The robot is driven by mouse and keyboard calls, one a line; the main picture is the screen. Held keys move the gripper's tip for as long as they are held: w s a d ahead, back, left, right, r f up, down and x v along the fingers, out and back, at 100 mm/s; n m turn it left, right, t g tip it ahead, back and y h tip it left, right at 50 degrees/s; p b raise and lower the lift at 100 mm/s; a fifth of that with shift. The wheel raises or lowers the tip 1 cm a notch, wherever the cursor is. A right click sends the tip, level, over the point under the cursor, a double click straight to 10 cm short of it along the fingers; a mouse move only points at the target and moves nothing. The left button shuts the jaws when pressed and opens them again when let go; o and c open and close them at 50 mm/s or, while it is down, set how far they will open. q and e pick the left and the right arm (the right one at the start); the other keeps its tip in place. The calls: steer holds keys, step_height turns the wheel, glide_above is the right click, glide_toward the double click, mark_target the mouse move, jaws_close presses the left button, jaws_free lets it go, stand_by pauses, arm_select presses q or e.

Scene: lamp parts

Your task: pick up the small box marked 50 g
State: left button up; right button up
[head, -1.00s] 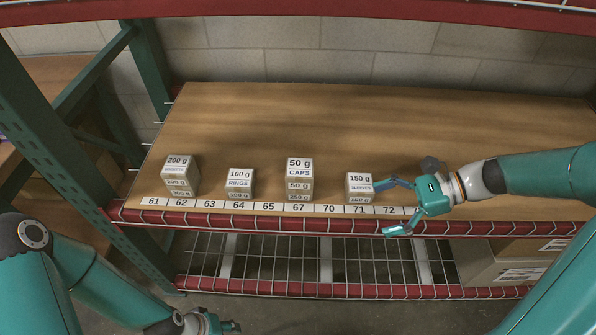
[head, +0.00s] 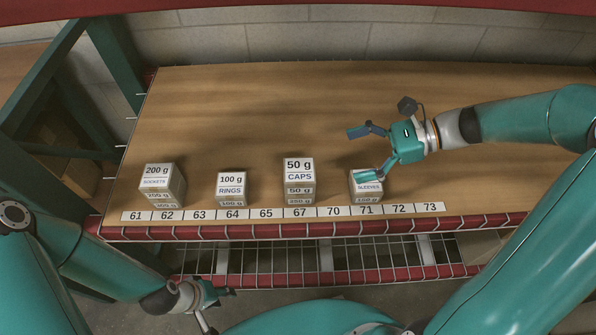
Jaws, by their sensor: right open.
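The small box marked 50 g (head: 299,178), with the word CAPS on its top, stands upright near the shelf's front edge, behind label 67. My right gripper (head: 364,154) is open and empty, to the right of the 50 g box and apart from it. Its nearer finger overlaps the top of the 150 g SLEEVES box (head: 367,188) in the picture and hides part of its label. I cannot tell whether they touch. My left gripper (head: 218,295) is low in front of the shelf, and its fingers are too small and partly hidden to read.
A 100 g RINGS box (head: 231,188) stands left of the 50 g box, and a 200 g box (head: 160,180) further left. The wooden shelf (head: 240,105) is bare behind the boxes. Numbered labels and a red beam (head: 270,232) line its front. A green post (head: 115,60) stands at left.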

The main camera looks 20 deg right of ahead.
mark_target(304, 169)
steer(key=x, duration=0.7)
steer(key=shift+b, duration=0.3)
steer(key=shift+f+b+x, duration=0.1)
steer(key=shift+b+x, duration=0.1)
steer(key=shift+x, duration=1.15)
steer(key=shift+f+b+x, duration=0.15)
steer(key=shift+x, duration=1.2)
steer(key=shift+s, duration=0.15)
steer(key=shift+d, duration=0.1)
steer(key=c, duration=1.2)
steer(key=shift+r, duration=0.15)
